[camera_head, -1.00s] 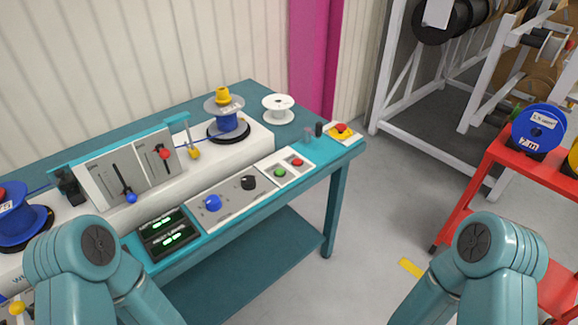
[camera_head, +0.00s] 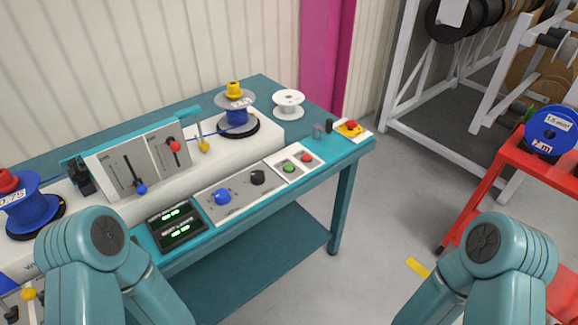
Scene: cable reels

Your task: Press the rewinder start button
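The rewinder (camera_head: 210,152) stands on a teal bench (camera_head: 345,152). On its front panel, a green button (camera_head: 289,168) sits beside a red button (camera_head: 306,158) on a white plate. I cannot read a label on either. A blue knob (camera_head: 222,196) and a black knob (camera_head: 257,177) are to the left of the buttons. Neither gripper is in view.
A red emergency-stop button on a yellow base (camera_head: 351,127) is at the bench's right corner. A red cart (camera_head: 500,165) with a blue reel (camera_head: 551,132) is at right.

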